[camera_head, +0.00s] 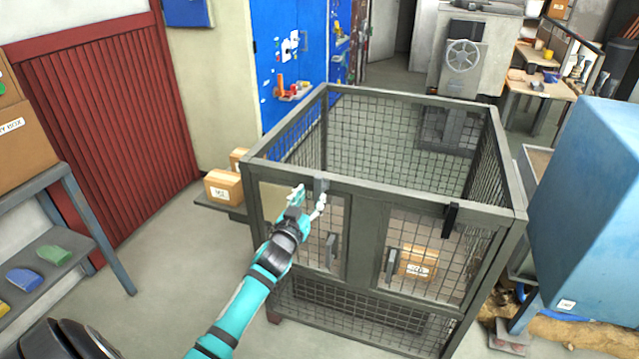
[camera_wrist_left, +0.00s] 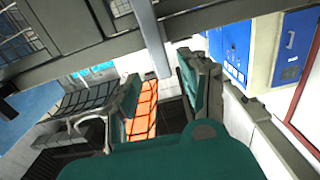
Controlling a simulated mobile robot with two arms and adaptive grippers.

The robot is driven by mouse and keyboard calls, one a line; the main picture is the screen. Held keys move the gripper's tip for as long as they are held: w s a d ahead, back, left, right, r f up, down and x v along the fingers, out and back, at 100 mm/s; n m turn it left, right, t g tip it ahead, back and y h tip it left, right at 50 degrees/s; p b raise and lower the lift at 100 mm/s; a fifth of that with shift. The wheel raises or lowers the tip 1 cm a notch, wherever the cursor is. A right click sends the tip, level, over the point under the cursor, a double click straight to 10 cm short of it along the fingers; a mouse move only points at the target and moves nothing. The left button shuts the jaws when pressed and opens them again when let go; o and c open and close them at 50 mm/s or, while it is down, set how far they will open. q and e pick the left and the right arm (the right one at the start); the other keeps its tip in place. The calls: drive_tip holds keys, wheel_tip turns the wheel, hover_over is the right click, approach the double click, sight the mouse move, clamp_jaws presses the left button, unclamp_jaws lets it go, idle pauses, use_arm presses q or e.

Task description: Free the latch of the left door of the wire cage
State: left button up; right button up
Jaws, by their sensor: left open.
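The wire cage (camera_head: 400,197) is a grey frame with mesh sides and an open top. Its left door (camera_head: 306,252) looks closed, with a grey handle (camera_head: 332,251). A grey latch (camera_head: 321,186) sits at the top frame bar above that door. My left gripper (camera_head: 308,204) is open at the upper part of the left door, its fingers close to the latch. I cannot tell whether they touch it. In the left wrist view a grey bar, probably the latch (camera_wrist_left: 151,38), stands just beyond the spread fingers (camera_wrist_left: 162,95). My right gripper is not in view.
The right door (camera_head: 425,257) has a dark latch (camera_head: 451,217) at its top and a handle (camera_head: 391,266). A cardboard box (camera_head: 417,262) shows behind its mesh. Another box (camera_head: 223,187) stands left of the cage. A blue cabinet (camera_head: 590,200) is close on the right.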

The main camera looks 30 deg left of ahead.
sight(317, 187)
use_arm(q)
drive_tip(key=x, duration=0.6)
drive_tip(key=shift+w, duration=0.4)
clamp_jaws()
